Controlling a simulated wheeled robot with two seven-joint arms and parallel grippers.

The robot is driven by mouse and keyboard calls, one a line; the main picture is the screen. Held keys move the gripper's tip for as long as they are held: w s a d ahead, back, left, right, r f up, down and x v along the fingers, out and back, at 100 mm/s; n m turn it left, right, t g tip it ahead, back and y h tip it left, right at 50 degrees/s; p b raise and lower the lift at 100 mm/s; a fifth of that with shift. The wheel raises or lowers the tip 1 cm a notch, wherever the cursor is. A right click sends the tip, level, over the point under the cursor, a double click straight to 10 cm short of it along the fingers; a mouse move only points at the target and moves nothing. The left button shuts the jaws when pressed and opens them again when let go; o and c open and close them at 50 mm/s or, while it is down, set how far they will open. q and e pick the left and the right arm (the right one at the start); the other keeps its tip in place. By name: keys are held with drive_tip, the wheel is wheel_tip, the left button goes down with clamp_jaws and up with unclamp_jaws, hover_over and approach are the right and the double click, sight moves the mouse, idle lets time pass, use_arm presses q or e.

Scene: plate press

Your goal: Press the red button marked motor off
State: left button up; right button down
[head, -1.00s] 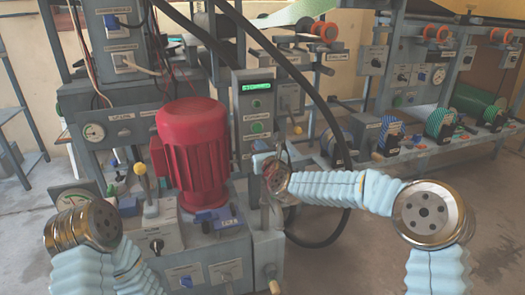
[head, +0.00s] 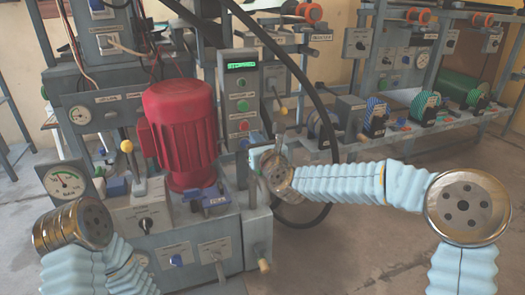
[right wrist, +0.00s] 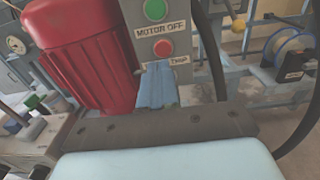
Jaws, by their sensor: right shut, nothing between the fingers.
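The grey control panel (head: 257,85) stands behind the red motor, with a green-lit display at its top. The red button (right wrist: 163,47) sits just under the MOTOR OFF label (right wrist: 160,30) in the right wrist view. It also shows low on the panel in the head view (head: 243,125). A TRIP label (right wrist: 178,61) lies below it at the right. My right gripper (right wrist: 157,70) is shut and empty, its tips just below the red button in that picture; contact cannot be told. In the head view the right gripper (head: 257,157) is partly hidden by its wrist. My left gripper is not visible.
A green button (head: 242,106) is above the red one. The red motor (head: 181,130) stands close at the left of the panel. A black hose (head: 284,62) arches past its right side. A yellow-knobbed lever (head: 127,147) and gauge (head: 64,184) are further left.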

drive_tip(key=shift+v, duration=2.3)
